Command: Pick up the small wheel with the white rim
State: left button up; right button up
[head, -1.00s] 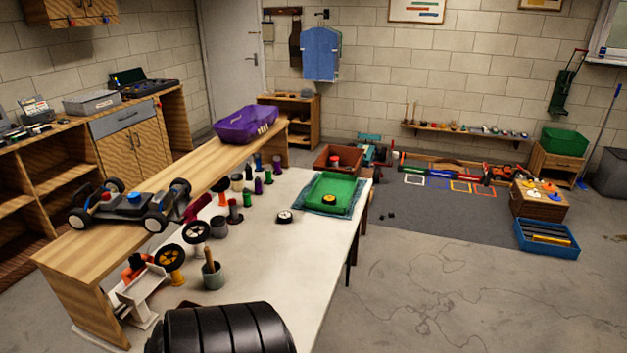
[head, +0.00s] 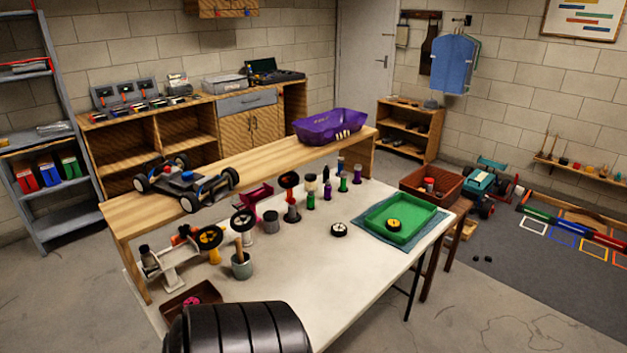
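A small black wheel with a white rim (head: 339,230) lies flat on the white table (head: 300,275), left of the green tray (head: 372,234). Another dark wheel with a pale rim (head: 243,221) stands upright on a holder farther left. A wheel with a yellow rim (head: 208,238) is on a yellow stand beside it. A yellow-centred wheel (head: 393,224) lies in the green tray. Neither of my grippers is in view, so their state does not show.
A blue and black car (head: 185,177) and a purple bin (head: 333,122) sit on the raised wooden shelf (head: 250,150). Several coloured spools and a grey cup with a handle (head: 242,266) stand on the table. Table space around the white-rimmed wheel is mostly clear.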

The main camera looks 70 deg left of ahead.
aim_at(338, 229)
jog(key=i+j+u, duration=0.1)
jog(key=i+u, duration=0.15)
jog(key=u, duration=0.2)
jog(key=i+u, duration=0.25)
jog(key=u, duration=0.2)
jog(key=i+l+u, duration=0.1)
jog(key=i+u, duration=0.15)
jog(key=u, duration=0.2)
jog(key=i+l+u, duration=0.15)
jog(key=u, duration=0.3)
jog(key=i+l+u, duration=0.25)
jog(key=u, duration=0.2)
